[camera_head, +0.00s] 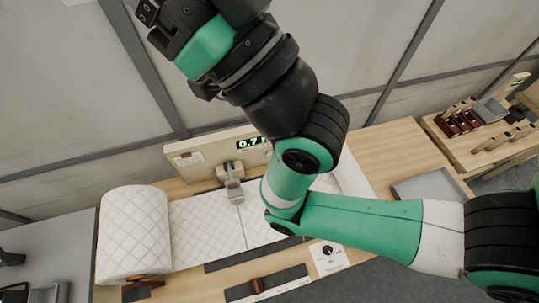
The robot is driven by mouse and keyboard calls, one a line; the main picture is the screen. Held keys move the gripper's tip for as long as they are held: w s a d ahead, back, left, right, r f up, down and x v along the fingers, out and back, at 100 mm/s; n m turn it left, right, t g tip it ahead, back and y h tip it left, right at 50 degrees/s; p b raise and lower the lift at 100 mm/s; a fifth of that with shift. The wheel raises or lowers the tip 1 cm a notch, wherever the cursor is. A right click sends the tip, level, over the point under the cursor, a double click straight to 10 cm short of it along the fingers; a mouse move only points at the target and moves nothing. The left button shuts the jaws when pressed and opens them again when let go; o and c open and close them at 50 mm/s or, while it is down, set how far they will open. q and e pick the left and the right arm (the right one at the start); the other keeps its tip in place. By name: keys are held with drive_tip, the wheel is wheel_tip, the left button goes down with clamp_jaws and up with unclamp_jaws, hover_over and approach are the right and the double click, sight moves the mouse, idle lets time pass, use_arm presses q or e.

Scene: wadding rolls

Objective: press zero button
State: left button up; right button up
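A beige panel (190,158) stands at the back of the bench with a dark display (251,143) showing green digits that start "0.7". The rest of the display is hidden behind my arm. A grey clamp-like part (232,182) sits on the front of the panel, over white quilted wadding. A white plate with a black knob (327,250) lies at the front of the bench. I cannot make out a button marked zero. My green and black arm comes in from the right, bends over the bench and leaves at the top. Neither gripper shows clearly.
A thick white quilted roll (134,232) stands at the left of the wooden bench (385,150). A grey tray (430,187) lies on the right. A side table at the far right holds wooden-handled tools (500,137). Dark strips (265,284) lie along the front.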

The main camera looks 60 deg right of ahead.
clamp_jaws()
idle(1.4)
